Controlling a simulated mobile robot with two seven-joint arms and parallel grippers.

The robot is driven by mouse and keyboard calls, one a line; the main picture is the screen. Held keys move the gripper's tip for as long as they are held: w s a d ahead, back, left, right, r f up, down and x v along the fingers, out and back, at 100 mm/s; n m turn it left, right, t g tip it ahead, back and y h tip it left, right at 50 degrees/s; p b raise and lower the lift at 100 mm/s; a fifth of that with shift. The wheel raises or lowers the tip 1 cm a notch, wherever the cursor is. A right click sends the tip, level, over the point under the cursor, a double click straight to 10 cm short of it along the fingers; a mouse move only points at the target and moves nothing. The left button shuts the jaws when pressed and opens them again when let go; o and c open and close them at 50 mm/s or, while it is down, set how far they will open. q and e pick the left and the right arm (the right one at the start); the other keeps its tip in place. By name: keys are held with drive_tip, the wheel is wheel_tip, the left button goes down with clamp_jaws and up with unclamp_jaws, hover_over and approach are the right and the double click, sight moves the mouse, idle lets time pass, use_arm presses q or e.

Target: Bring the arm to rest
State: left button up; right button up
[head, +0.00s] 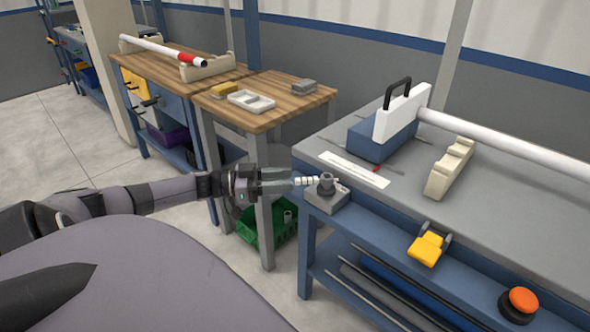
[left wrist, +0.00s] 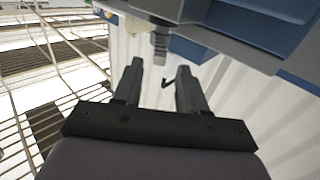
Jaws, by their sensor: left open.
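My left arm reaches in from the left in the head view. Its gripper (head: 296,182) is near the left corner of the grey-topped workbench (head: 510,205), beside a small grey block with a dark knob (head: 326,191). In the left wrist view the two dark fingers (left wrist: 158,88) are spread apart with nothing between them. A grey ribbed piece (left wrist: 160,45) shows just beyond the fingertips; I cannot tell if they touch it. My right gripper is not in view.
A white pipe (head: 500,142) lies across the workbench by a blue and white clamp (head: 390,125) and a beige notched support (head: 450,167). An orange button (head: 520,303) and yellow part (head: 428,248) are at the front edge. A green crate (head: 262,232) is below. Wooden tables (head: 290,100) stand behind.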

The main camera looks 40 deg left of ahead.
use_arm(q)
drive_tip(key=shift+s+a, duration=0.4)
drive_tip(key=shift+s, duration=0.1)
idle(0.3)
